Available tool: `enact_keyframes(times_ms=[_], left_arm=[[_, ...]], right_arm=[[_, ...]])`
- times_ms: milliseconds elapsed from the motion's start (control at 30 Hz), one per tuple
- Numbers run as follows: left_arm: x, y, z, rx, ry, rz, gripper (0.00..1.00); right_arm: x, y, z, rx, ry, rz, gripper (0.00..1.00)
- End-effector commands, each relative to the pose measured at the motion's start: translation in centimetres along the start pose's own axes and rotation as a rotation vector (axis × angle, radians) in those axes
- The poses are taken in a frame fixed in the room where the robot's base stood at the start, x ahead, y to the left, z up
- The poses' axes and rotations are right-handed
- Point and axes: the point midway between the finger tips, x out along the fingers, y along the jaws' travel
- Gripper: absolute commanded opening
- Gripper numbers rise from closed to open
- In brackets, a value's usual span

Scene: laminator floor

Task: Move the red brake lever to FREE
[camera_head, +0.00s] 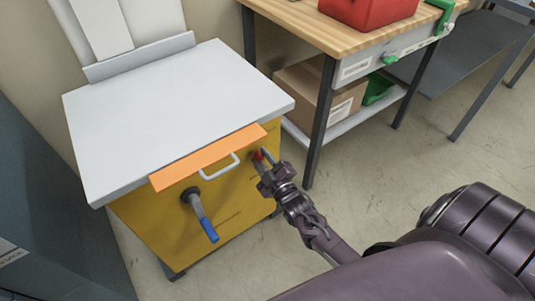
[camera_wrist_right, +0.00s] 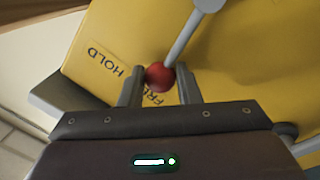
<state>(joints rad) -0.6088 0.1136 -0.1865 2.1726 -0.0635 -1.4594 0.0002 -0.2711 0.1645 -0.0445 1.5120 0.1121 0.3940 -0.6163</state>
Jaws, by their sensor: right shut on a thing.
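The brake lever is a grey rod with a red ball knob; its knob (camera_head: 258,155) shows small on the yellow cabinet's front, near its right edge. In the right wrist view the red knob (camera_wrist_right: 159,76) sits between the two fingers of my right gripper (camera_wrist_right: 160,88), which is shut on it. The lever's rod (camera_wrist_right: 185,38) runs up to a round pivot (camera_wrist_right: 209,4). A HOLD label (camera_wrist_right: 106,62) is left of the knob. A FREE label (camera_wrist_right: 155,98) is beside and below the knob, partly hidden. My right gripper (camera_head: 264,170) also shows in the head view. My left gripper is not in view.
The yellow cabinet (camera_head: 150,228) has a pale top (camera_head: 170,110), an orange flap (camera_head: 208,158) with a white handle and a blue-gripped crank (camera_head: 205,222). A wooden workbench (camera_head: 370,35) with a red box (camera_head: 368,8) stands behind.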

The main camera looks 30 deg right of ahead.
Motion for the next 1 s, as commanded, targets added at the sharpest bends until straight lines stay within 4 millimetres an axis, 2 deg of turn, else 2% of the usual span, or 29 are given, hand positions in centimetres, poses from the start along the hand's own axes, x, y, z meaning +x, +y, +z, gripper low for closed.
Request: enact_keyframes(times_ms=[333,933,967,1000], left_arm=[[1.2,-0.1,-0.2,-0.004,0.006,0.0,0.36],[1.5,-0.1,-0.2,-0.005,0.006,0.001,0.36],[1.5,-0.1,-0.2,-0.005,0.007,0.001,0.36],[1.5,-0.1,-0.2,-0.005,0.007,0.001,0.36]], right_arm=[[-0.1,-1.2,-0.6,-0.161,0.018,0.0,0.0],[-0.2,-1.5,-0.7,-0.196,0.022,0.001,0.0],[-0.2,-1.5,-0.7,-0.196,0.022,0.0,0.34],[-0.2,-1.6,-0.7,-0.196,0.022,0.0,0.39]])
